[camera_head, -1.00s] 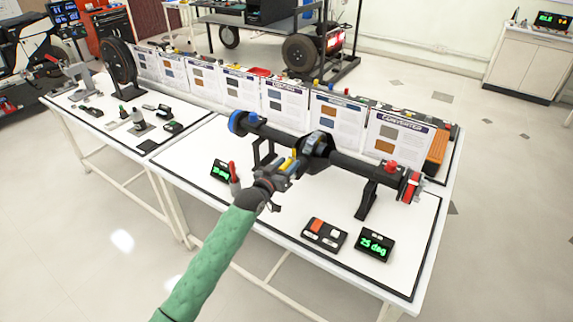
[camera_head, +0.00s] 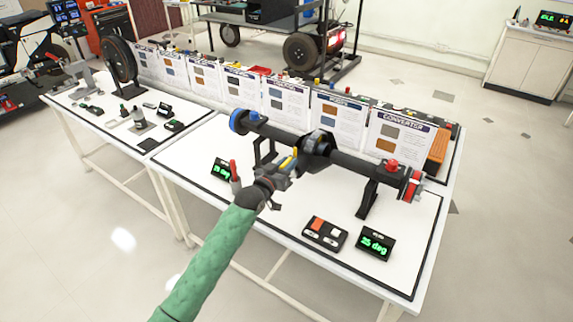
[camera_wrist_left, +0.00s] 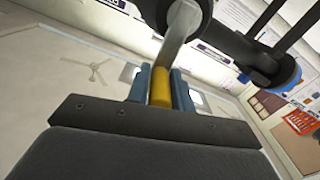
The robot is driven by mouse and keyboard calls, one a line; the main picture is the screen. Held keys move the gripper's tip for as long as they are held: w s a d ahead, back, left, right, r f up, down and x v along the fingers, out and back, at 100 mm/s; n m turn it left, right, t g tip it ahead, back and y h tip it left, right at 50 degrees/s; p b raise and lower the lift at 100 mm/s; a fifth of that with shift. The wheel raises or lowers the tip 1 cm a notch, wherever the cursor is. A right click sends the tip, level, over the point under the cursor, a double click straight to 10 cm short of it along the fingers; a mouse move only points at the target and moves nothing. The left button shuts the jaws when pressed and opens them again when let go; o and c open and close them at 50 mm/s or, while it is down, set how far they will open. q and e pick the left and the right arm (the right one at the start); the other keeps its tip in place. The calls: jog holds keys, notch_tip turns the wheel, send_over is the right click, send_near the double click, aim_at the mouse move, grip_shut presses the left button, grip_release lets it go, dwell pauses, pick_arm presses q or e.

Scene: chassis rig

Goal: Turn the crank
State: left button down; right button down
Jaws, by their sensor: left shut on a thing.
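The axle rig stands on a white table, with a dark round housing (camera_head: 318,146) at its middle. The crank has a grey metal arm (camera_wrist_left: 181,28) and a yellow grip (camera_wrist_left: 161,88); the yellow grip (camera_head: 289,160) also shows in the head view, in front of the housing. My left gripper (camera_head: 277,172) is shut on the yellow grip. In the wrist view its blue fingers (camera_wrist_left: 160,86) lie on either side of the grip. The gripper hides part of the crank in the head view. My right gripper is out of view.
A green-lit angle display (camera_head: 375,244) and a button box (camera_head: 324,233) stand at the table's front. Another display (camera_head: 221,170) sits left of my wrist, beside a red-tipped lever (camera_head: 234,170). Printed cards (camera_head: 398,136) line the back. The table's front left is clear.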

pick_arm(q)
jog(key=shift+s+d, duration=0.2)
jog(key=shift+d, duration=0.1)
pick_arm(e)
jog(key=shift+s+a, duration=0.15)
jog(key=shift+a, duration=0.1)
